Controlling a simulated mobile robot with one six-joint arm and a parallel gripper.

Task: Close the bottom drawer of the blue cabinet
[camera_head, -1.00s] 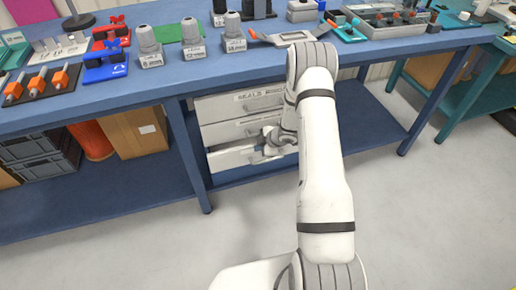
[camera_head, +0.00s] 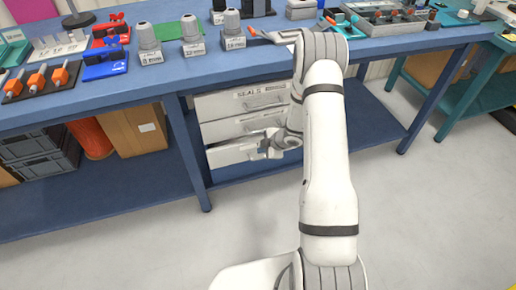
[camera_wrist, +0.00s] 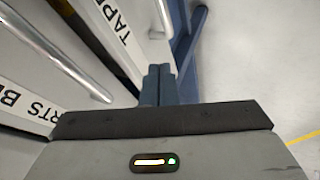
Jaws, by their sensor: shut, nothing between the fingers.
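The drawer unit (camera_head: 220,105) has pale grey fronts and stands under the blue bench. Its bottom drawer (camera_head: 228,154) is lowest of the stack, partly hidden by my gripper. In the wrist view, the bottom drawer front (camera_wrist: 108,38) bears a label starting "TAPE", with a dark gap along its upper edge, so it seems to stand out slightly. My gripper (camera_head: 267,148) is shut and empty at this front, near its handle (camera_wrist: 163,14). The closed fingertips (camera_wrist: 159,70) show beside the front; I cannot tell whether they touch it.
Above are the middle drawer (camera_head: 222,129) and the top drawer (camera_head: 218,103), labelled "SEALS". A blue bench leg (camera_head: 190,150) stands left of the unit. A cardboard box (camera_head: 133,130) is on the lower shelf (camera_head: 120,190). The floor (camera_head: 240,235) in front is clear.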

